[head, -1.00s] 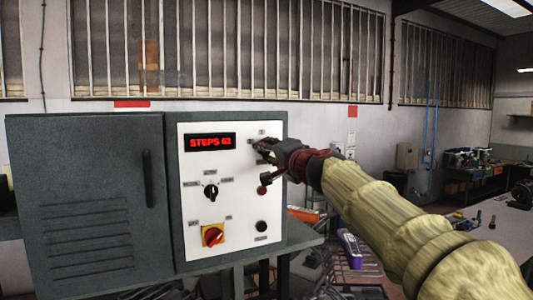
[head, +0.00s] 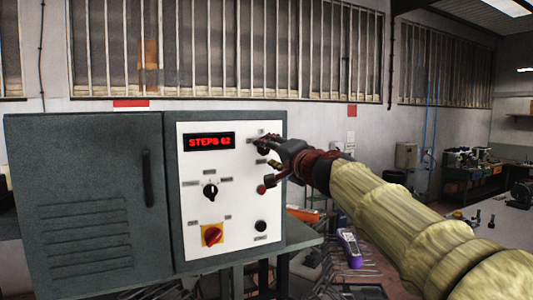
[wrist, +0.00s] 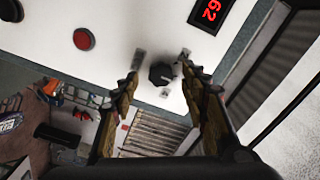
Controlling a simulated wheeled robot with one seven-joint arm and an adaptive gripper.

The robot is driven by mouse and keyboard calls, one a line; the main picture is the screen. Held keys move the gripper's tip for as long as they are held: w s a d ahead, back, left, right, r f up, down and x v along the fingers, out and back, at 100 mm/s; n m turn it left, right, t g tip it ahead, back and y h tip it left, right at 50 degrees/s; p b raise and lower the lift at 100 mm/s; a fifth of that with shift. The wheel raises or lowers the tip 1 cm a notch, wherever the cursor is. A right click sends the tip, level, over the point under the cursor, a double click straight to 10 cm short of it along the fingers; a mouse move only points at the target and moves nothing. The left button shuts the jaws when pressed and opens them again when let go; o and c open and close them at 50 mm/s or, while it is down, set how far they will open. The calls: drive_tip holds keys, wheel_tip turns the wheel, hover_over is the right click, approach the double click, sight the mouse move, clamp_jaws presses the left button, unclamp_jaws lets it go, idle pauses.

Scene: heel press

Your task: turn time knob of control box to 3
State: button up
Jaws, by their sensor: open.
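The control box (head: 80,190) is dark grey with a white front panel and a red display (head: 209,142) reading STEPS 62. In the wrist view a black round knob (wrist: 161,75), likely the time knob, sits on the panel near the display, with small labels around it. In the head view my gripper hides it. My gripper (wrist: 160,69) is open, with its fingertips on either side of the knob; contact cannot be told. In the head view my gripper (head: 267,160) is at the panel's upper right. The knob's setting is too small to read.
The panel also carries another black selector knob (head: 210,191), a red switch on a yellow plate (head: 212,235), a red button (head: 261,189) close below my gripper and a black button (head: 261,227). A barred window is behind. A cluttered workbench (head: 480,170) stands far right.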

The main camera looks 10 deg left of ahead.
drive_tip(key=v, duration=1)
drive_tip(key=s+f+n+g+h+b, duration=0.1)
drive_tip(key=s+f+n+g, duration=0.2)
drive_tip(key=f, duration=0.8)
drive_tip(key=s+f+n+g+h+b, duration=0.15)
drive_tip(key=s+f, duration=0.25)
drive_tip(key=f, duration=0.6)
drive_tip(key=s+d+f+g+h+b, duration=0.1)
drive_tip(key=s+d+f+b, duration=0.7)
drive_tip(key=f, duration=0.8)
drive_tip(key=s+d+f+g+h+b, duration=0.2)
drive_tip(key=s+d+f+b, duration=0.6)
drive_tip(key=f, duration=0.9)
drive_tip(key=s+d+f+g+h+b, duration=0.1)
drive_tip(key=s+d+f+h+b, duration=0.4)
drive_tip(key=s+d+f+b, duration=0.4)
drive_tip(key=s+d+f+n, duration=0.1)
drive_tip(key=s+d+f, duration=0.1)
drive_tip(key=f, duration=0.5)
drive_tip(key=shift+d+f, duration=0.2)
drive_tip(key=shift+d, duration=0.55)
